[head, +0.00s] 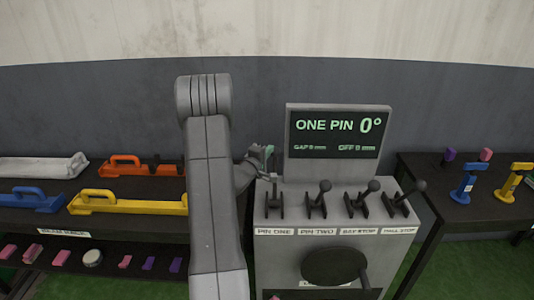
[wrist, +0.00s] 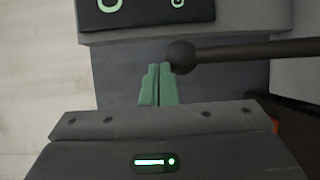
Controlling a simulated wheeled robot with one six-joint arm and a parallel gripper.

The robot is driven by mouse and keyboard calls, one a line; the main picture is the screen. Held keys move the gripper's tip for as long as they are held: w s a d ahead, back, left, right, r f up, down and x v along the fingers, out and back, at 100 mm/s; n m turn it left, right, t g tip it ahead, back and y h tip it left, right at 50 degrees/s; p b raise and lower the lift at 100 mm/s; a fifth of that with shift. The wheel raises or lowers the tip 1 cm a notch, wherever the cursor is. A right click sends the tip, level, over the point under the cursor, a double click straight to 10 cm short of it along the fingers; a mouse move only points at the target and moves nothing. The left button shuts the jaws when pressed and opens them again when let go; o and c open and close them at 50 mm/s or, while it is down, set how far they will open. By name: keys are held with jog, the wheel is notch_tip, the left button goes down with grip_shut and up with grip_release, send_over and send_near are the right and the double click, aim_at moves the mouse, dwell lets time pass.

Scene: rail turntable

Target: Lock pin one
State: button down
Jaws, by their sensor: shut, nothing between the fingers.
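The PIN ONE lever (head: 273,201) is the leftmost of the levers on the grey console, above the "PIN ONE" label (head: 273,232). It looks close to upright, while the other levers lean more to the right. My gripper (head: 268,151) is just above and behind this lever, left of the display. In the wrist view my green fingers (wrist: 158,85) are shut and empty. Their tips are right beside a dark round lever knob (wrist: 181,56), whose rod runs off to the right. I cannot tell whether they touch. The display (head: 340,134) reads "ONE PIN 0°".
The PIN TWO (head: 325,187), BAY STOP (head: 374,186) and HAUL STOP (head: 420,186) levers stand close by on the right. A dark round handwheel (head: 335,266) is on the console front. A shelf with coloured handled parts (head: 128,207) is left; a dark table (head: 455,208) is right.

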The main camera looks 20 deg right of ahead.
jog(key=shift+w+d+f, duration=0.1)
jog(key=shift+w+f, duration=0.05)
jog(key=shift+w, duration=0.25)
jog(key=shift+w+d+f, duration=0.1)
jog(key=shift+w, duration=0.3)
